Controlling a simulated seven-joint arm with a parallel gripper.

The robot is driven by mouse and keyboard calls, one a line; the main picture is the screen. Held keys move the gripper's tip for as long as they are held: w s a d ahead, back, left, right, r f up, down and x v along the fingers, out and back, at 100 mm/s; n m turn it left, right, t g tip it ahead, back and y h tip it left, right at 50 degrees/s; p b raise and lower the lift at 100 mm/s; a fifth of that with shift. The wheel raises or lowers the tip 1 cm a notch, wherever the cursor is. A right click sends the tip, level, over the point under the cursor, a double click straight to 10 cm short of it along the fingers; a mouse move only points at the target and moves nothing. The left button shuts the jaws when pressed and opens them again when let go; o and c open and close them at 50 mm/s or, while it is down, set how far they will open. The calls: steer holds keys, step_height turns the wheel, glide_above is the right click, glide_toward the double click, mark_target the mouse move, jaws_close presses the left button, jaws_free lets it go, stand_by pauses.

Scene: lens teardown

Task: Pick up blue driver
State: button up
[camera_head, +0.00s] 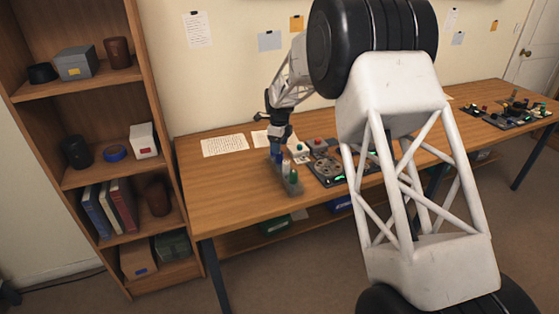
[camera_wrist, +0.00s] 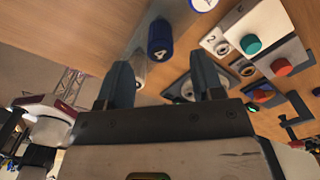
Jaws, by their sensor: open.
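The blue driver (camera_head: 276,157) stands upright in a grey rack (camera_head: 264,188) near the left end of the workbench in the head view. A blue cap marked 4 (camera_wrist: 160,38) shows in the wrist view, beyond and between the fingertips. My gripper (camera_head: 277,143) is just above the blue driver in the head view. In the wrist view my gripper (camera_wrist: 164,72) has its two dark fingers spread with nothing held between them. A white driver (camera_head: 286,167) and a green driver (camera_head: 294,179) stand in the same rack. Contact between fingers and driver cannot be made out.
A panel with a round dial (camera_head: 327,167) and a box with a red button (camera_head: 318,145) lie right of the rack. Papers (camera_head: 224,145) lie behind to the left. A bookcase (camera_head: 160,120) stands at the left. The bench's front left surface is clear.

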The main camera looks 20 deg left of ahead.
steer(key=shift+f, duration=2.25)
steer(key=c, duration=1)
steer(key=shift+o, duration=0.2)
steer(key=shift+r, duration=0.15)
steer(key=shift+r, duration=4.9)
steer(key=shift+d, duration=0.1)
steer(key=w+d+f+m, duration=0.1)
steer(key=w+d+m, duration=0.3)
steer(key=d, duration=0.7)
steer(key=w+d+f+m, duration=0.1)
steer(key=w+d+m, duration=0.2)
steer(key=d, duration=0.8)
steer(key=m, duration=0.2)
steer(key=shift+w+f+m, duration=0.25)
steer(key=shift+w+m, duration=0.15)
